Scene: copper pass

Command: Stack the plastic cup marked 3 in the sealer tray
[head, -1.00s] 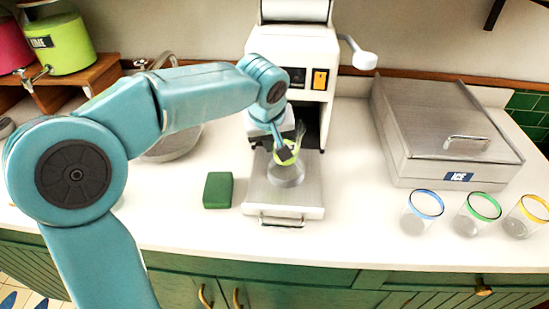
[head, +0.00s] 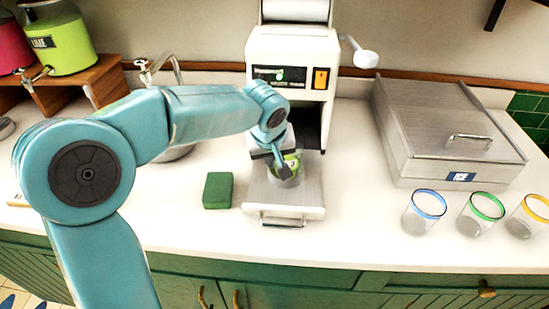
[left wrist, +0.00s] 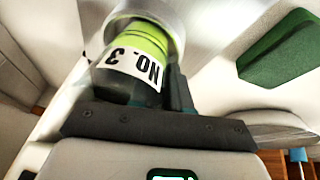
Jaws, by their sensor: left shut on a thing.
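The plastic cup marked 3 (head: 291,160) has lime-green contents and a white label. In the left wrist view the label on the cup (left wrist: 135,65) reads NO. 3 and appears upside down. My left gripper (head: 281,165) is shut on this cup, over the sealer tray (head: 285,210). The cup's lower end meets a pale, clear round piece on the tray, which also shows at the top of the left wrist view (left wrist: 160,12). The gripper hides part of the contact, so I cannot tell whether it is fully seated. My right gripper is out of view.
The white sealer (head: 290,48) stands behind the tray, its lever on the right. A green sponge-like block (head: 218,190) lies left of the tray. Clear cups with blue (head: 424,212), green (head: 481,214) and yellow (head: 528,215) rims stand right, before a metal ICE bin (head: 450,140).

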